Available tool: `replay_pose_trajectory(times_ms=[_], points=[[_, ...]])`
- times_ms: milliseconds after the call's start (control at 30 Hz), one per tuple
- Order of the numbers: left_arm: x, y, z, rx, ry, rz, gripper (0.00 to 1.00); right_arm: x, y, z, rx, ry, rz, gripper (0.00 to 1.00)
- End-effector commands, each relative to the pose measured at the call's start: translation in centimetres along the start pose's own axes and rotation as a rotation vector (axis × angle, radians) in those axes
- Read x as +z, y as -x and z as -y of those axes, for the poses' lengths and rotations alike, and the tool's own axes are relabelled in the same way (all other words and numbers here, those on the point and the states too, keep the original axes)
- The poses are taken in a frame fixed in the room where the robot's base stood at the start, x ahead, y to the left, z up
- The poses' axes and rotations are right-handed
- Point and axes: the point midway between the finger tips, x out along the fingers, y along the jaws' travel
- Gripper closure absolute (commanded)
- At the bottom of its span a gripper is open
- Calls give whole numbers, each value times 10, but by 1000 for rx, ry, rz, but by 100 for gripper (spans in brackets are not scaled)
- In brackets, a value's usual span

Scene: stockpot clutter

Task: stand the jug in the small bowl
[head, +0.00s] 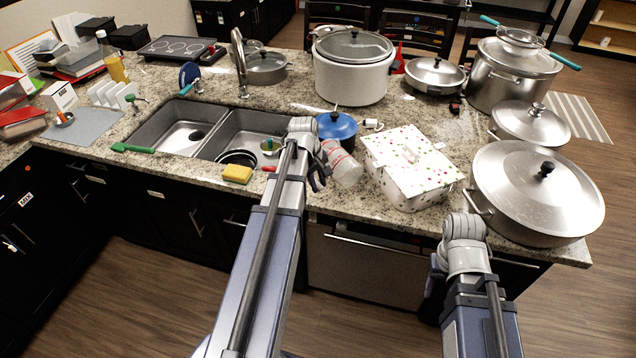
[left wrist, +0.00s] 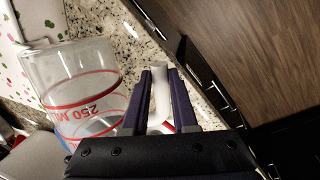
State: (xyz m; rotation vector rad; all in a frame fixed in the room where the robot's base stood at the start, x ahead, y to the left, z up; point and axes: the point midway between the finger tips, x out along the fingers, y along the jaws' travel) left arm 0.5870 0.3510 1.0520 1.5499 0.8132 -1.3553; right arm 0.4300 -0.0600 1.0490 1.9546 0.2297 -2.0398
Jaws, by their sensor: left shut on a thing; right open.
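The jug (head: 345,165) is clear with red markings and tilted at the counter's front edge, left of the spotted box. In the left wrist view the jug (left wrist: 85,85) shows a "250 ML" mark. My left gripper (head: 319,177) is shut on the jug's pale handle; its fingers (left wrist: 160,95) close around it. My right gripper (head: 433,290) is in front of the counter, mostly hidden behind its wrist, empty and open.
A blue lidded pot (head: 337,127) stands just behind the jug. The spotted white box (head: 410,165) and large steel pot (head: 538,190) crowd the right. A yellow sponge (head: 237,174) lies at the sink's front edge. The tap (head: 240,62) rises behind the double sink (head: 205,152).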

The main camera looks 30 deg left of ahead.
Motion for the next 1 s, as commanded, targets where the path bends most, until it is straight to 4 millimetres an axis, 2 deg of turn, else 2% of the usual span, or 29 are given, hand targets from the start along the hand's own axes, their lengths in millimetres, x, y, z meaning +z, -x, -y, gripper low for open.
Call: replay_pose_trajectory(times_ms=[167, 500, 1000], points=[[0, -6, 1, 0, 0, 0, 100, 0, -6, 0, 0, 0, 0, 50], [0, -48, 10, 0, 0, 0, 100, -3, -48, 5, 0, 0, 0, 50], [0, -47, 10, 0, 0, 0, 100, -3, -47, 4, 0, 0, 0, 50]])
